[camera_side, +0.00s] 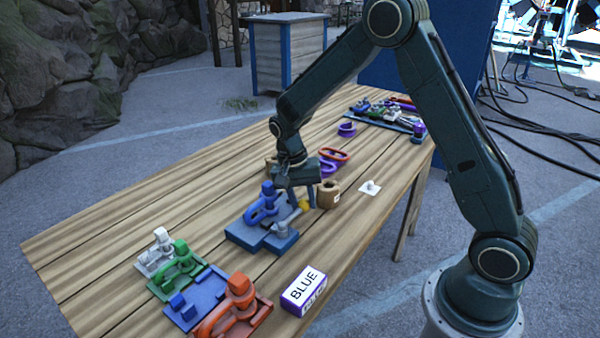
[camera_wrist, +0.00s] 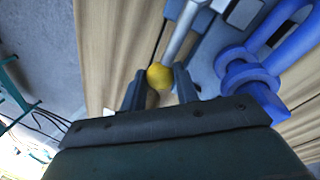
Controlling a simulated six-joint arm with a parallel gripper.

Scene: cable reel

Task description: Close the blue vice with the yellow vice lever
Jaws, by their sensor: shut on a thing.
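The blue vice (camera_side: 262,226) stands on the wooden table near its middle. Its yellow lever knob (camera_side: 304,206) shows just below my gripper (camera_side: 298,190). In the wrist view, the yellow knob (camera_wrist: 159,76) sits between the two fingers of my gripper (camera_wrist: 160,88), at the end of a grey metal rod (camera_wrist: 181,35). My gripper is shut on the knob. The blue vice parts (camera_wrist: 250,75) lie to the right of the fingers in the wrist view. The contact between fingers and knob is partly hidden in the side view.
A wooden reel (camera_side: 328,194) stands close right of my gripper, with purple and orange rings (camera_side: 334,155) behind it. White, green and orange clamps (camera_side: 240,292) stand at the front left. A box marked BLUE (camera_side: 304,290) sits at the front edge. The left table area is clear.

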